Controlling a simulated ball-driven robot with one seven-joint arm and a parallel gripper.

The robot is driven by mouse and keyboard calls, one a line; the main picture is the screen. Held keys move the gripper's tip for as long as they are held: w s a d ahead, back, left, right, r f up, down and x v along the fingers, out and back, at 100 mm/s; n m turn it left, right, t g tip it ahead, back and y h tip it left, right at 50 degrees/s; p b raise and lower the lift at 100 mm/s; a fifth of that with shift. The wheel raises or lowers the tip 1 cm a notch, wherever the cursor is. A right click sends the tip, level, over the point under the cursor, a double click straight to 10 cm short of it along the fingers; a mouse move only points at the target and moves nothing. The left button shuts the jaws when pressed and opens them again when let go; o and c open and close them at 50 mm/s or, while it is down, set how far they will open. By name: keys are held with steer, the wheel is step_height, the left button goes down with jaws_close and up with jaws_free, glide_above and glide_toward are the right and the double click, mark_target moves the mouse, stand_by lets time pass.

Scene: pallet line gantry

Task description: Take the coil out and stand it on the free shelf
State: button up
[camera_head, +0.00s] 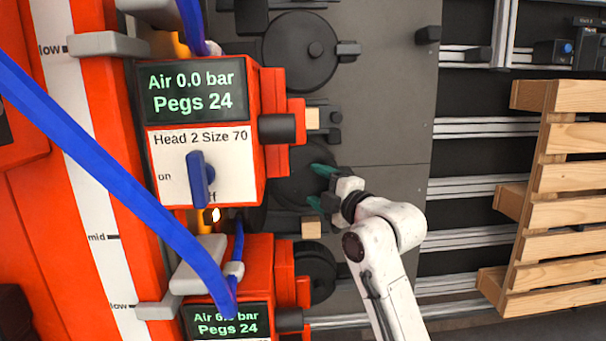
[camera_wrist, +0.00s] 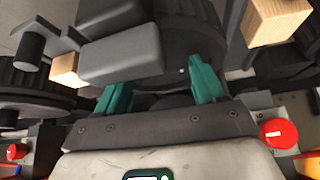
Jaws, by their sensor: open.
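My gripper (camera_head: 319,187) is open, its two green fingers apart and pointing left at a dark round drum (camera_head: 293,187) beside the Head 2 unit (camera_head: 205,135). In the wrist view the green fingers of my gripper (camera_wrist: 160,90) frame the lower part of a dark disc (camera_wrist: 186,45) with a ribbed edge. I cannot tell whether this is the coil or its holder, or whether the fingers touch it. Nothing shows gripped. A grey block (camera_wrist: 120,55) covers part of the view by the left finger. I cannot make out a free shelf.
Similar dark drums sit above (camera_head: 300,52) and below (camera_head: 322,272). Small wooden blocks (camera_head: 312,118) stand close to my gripper. Blue hoses (camera_head: 110,165) cross the red machine at left. A wooden pallet (camera_head: 570,213) stands at right, with rails (camera_head: 470,187) before it.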

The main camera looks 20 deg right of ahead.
mark_target(309, 179)
steer(key=shift+p+x, duration=0.4)
steer(key=shift+x, duration=1.8)
steer(key=shift+d, duration=0.15)
steer(key=shift+c, duration=0.3)
steer(key=c, duration=0.9)
steer(key=shift+o, duration=0.2)
